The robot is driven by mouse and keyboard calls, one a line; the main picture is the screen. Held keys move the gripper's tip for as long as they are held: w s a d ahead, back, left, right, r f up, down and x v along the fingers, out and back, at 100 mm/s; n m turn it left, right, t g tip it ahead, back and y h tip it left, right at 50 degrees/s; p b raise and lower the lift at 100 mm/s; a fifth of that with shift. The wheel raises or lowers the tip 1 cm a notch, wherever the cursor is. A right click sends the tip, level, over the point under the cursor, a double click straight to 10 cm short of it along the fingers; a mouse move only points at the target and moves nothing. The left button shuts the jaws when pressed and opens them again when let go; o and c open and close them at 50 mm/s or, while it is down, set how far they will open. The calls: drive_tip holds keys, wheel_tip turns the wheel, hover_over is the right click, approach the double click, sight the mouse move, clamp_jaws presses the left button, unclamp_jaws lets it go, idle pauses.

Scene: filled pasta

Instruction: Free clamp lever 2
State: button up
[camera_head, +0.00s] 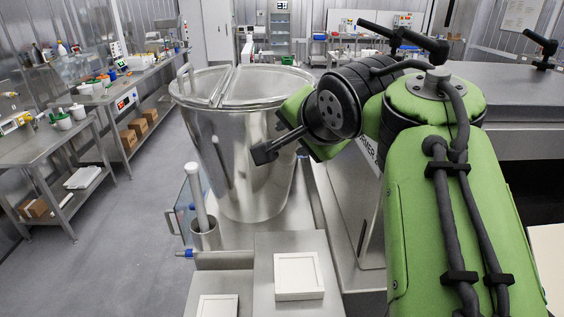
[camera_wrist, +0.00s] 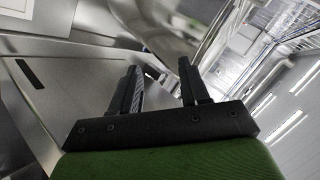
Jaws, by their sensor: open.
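Black clamp levers with block-shaped ends show in the head view: a lever (camera_head: 420,42) behind my arm, another (camera_head: 379,28) just left of it, and a third (camera_head: 540,44) at the far right. I see no numbers, so I cannot tell which is lever 2. My gripper (camera_wrist: 158,67) is open in the wrist view, with its two black fingers apart and nothing held between them. No lever is clear there.
The large steel vessel (camera_head: 250,185) stands left of my arm. A metal machine top (camera_head: 500,88) lies behind it. Nearer are a steel cup with a white rod (camera_head: 198,200) and a white square tray (camera_head: 298,276). Open floor (camera_head: 150,230) lies left.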

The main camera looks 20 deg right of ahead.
drive_tip(key=s+a+f+n, duration=0.1)
drive_tip(key=s+a+f+n+g, duration=0.1)
drive_tip(key=s+f, duration=0.1)
drive_tip(key=shift+s+a+f, duration=0.1)
drive_tip(key=shift+a+f, duration=0.05)
drive_tip(key=shift+a, duration=0.2)
